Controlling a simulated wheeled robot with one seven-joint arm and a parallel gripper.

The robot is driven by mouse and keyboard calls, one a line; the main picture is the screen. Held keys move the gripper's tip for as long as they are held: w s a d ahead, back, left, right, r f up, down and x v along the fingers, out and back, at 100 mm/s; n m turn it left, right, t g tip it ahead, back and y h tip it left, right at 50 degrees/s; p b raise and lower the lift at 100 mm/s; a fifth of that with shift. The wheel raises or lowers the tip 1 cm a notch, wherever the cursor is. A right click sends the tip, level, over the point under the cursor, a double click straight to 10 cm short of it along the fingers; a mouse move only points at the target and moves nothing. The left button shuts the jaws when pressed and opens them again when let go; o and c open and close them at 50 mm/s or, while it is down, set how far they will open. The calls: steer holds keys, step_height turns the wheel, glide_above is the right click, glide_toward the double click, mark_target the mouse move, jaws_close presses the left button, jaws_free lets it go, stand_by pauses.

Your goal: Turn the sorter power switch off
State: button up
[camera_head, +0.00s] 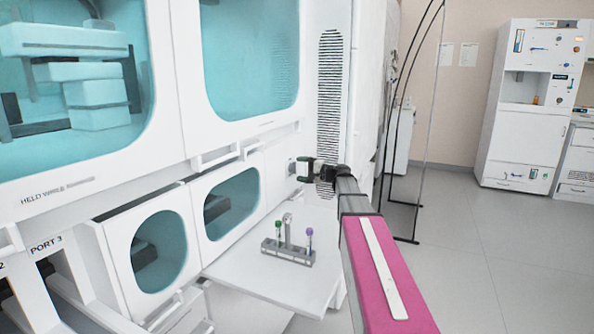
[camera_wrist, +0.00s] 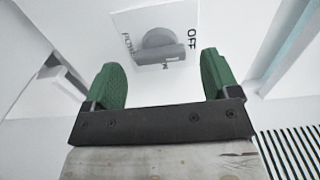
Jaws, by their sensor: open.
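The power switch (camera_wrist: 160,52) is a grey round knob with a bar handle on a pale square plate. In the wrist view the plate has "OFF" lettering at the right and partly legible, sideways lettering at the left. The bar lies nearly level across the picture. My gripper (camera_wrist: 161,68) has green fingers spread apart, one to each side of the knob, with a gap to both. In the head view my gripper (camera_head: 304,170) is at the white machine's side panel, close to the switch plate (camera_head: 292,168). I cannot tell how deep the fingertips reach.
Below my arm, a white shelf (camera_head: 262,280) bears a grey rack (camera_head: 287,252) with several tubes. The machine's windowed doors (camera_head: 228,203) lie to the left. A black-framed stand (camera_head: 418,200) is behind at the right. The grey floor (camera_head: 455,240) at the right is clear.

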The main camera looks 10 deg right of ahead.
steer(key=v, duration=0.8)
steer(key=shift+s+d, duration=0.15)
